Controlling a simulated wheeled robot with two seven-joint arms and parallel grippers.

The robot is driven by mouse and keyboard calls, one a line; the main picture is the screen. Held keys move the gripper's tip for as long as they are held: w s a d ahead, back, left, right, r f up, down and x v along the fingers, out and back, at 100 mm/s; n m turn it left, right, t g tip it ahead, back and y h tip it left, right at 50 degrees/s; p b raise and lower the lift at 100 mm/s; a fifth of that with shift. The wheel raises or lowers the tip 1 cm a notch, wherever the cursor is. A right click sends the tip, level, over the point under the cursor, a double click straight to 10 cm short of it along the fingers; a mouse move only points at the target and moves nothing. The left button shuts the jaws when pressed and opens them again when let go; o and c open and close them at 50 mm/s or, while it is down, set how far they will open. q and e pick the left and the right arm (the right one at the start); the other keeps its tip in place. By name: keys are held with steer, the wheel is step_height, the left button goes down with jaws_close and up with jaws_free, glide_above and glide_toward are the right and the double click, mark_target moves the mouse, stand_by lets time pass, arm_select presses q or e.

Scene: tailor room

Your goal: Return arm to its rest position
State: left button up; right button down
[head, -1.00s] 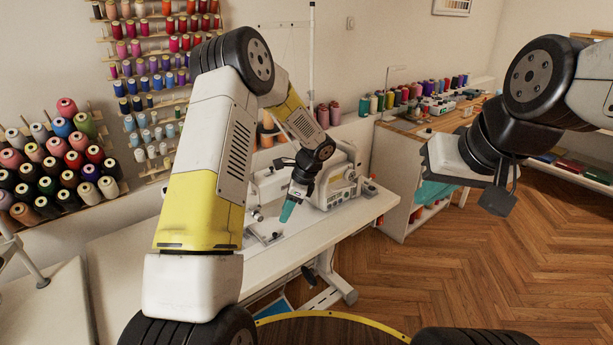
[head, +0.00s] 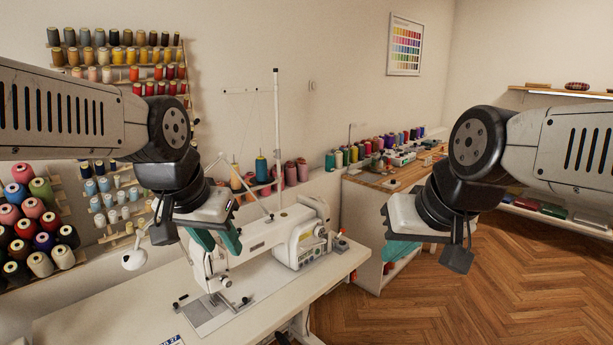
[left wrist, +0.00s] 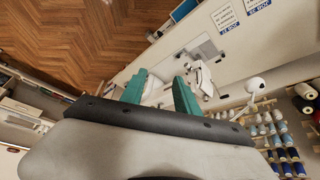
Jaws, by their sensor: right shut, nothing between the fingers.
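My left arm comes in from the left in the head view, raised above the work table. My left gripper (head: 218,243) hangs at its end with two teal fingers, in front of the white sewing machine (head: 262,240). In the left wrist view my left gripper (left wrist: 158,88) shows its teal fingers apart with nothing between them. My right arm comes in from the right. My right gripper (head: 393,250) is shut and empty, its fingers mostly hidden below the white gripper body, in front of the wooden-topped cabinet.
The white sewing table (head: 300,290) lies below the left gripper. Racks of thread spools (head: 120,50) cover the left wall. A wooden-topped cabinet (head: 362,190) with spools stands behind the right gripper. Open wooden floor (head: 480,290) is at the right.

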arm_select(q)
steer(key=shift+s+d+r+n+t+h, duration=0.15)
steer(key=shift+s+n, duration=0.15)
steer(key=shift+s, duration=0.25)
steer(key=shift+s+d+r+n+t+h, duration=0.1)
steer(key=shift+s+n+t, duration=0.15)
steer(key=shift+s, duration=0.25)
steer(key=shift+s+d+r+n+t+h, duration=0.15)
steer(key=shift+s+n, duration=0.2)
steer(key=shift+s, duration=0.2)
steer(key=shift+f, duration=0.1)
stand_by(0.6)
